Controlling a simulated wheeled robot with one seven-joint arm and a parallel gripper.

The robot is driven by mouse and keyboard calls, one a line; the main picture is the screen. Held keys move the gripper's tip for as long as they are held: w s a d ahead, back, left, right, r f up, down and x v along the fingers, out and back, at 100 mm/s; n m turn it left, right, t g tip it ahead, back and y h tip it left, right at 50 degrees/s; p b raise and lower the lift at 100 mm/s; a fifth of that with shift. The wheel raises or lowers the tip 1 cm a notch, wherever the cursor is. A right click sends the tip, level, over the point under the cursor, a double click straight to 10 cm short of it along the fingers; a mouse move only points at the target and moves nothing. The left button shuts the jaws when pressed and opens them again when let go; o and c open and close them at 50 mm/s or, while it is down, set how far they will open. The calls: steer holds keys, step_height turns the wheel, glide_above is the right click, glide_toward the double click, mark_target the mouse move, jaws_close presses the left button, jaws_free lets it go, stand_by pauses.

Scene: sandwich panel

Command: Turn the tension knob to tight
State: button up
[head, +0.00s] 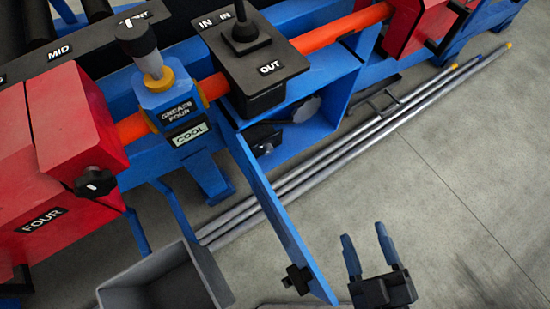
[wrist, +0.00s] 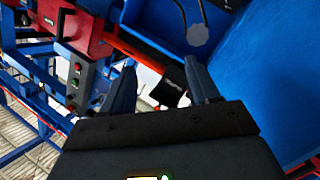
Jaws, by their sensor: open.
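A blue cabinet (head: 330,95) in the middle of the head view stands open. Inside it is a dark grey lobed knob (head: 306,108), which looks like the tension knob; I can read no label or setting on it. It also shows as a grey disc at the top of the wrist view (wrist: 197,34). My gripper (head: 366,235) is open and empty, to the lower right of the open cabinet door (head: 280,215) and apart from the knob. In the wrist view my fingers (wrist: 161,68) are spread with nothing between them.
A black block (head: 263,138) sits inside the cabinet, left of the grey knob. The door has a black handle (head: 297,279). A black knob (head: 95,182) is on the red FOUR box (head: 45,215). A grey bin (head: 165,275) and long pipes (head: 330,165) lie low. Floor at right is clear.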

steer(key=w+a+f+n+y+b, duration=0.35)
steer(key=w+a+f+n, duration=0.2)
steer(key=w+f, duration=0.45)
steer(key=n+g+y+b, duration=0.1)
steer(key=n+y+b, duration=0.2)
steer(key=n+b, duration=0.45)
glide_toward(270, 152)
steer(key=n+p, duration=0.1)
steer(key=p, duration=0.1)
steer(key=shift+b+x, duration=0.9)
steer(key=shift+x, duration=3.35)
steer(key=shift+r, duration=0.1)
steer(key=shift+c, duration=0.2)
steer(key=c, duration=1)
